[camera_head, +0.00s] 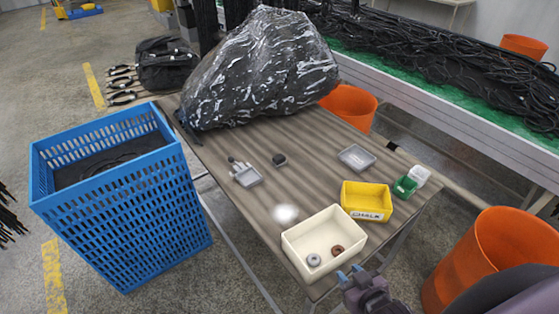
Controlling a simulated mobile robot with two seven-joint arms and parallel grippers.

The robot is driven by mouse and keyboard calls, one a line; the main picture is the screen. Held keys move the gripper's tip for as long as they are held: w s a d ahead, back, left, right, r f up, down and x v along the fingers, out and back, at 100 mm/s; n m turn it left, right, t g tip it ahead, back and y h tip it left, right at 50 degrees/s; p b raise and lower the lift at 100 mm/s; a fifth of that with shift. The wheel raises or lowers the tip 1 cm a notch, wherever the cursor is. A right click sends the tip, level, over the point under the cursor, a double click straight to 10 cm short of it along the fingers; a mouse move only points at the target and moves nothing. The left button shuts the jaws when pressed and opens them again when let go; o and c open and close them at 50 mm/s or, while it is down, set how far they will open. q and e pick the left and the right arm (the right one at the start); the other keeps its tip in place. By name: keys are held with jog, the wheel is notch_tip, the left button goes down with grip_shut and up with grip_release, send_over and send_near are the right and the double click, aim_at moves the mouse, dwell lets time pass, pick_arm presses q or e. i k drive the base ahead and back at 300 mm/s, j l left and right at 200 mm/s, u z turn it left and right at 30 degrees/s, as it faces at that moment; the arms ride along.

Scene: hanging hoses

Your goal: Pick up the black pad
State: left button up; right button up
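My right gripper (349,273) is at the bottom of the view, by the near end of the table and close to the cream bin (297,238). Its two bluish fingertips are apart, with nothing seen between them. It is well away from the pad, on the near side of it. My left gripper is not in view.
A yellow bin (366,201), a green box (404,187), a white box (419,176) and a grey dish (356,158) stand at the right. A plastic-wrapped bundle (265,70) fills the far end. A blue crate (125,200) stands left; an orange bin (490,260), right.

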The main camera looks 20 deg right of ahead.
aim_at(278, 161)
jog(key=j+z, duration=0.25)
jog(key=j, duration=0.7)
jog(key=i+j+z, duration=0.15)
jog(key=i+j, duration=0.2)
jog(key=i+j+z, duration=0.15)
jog(key=i+j, duration=0.15)
jog(key=j, duration=0.15)
jog(key=i+j+z, duration=0.2)
jog(key=i+j, duration=0.2)
jog(key=i, duration=0.15)
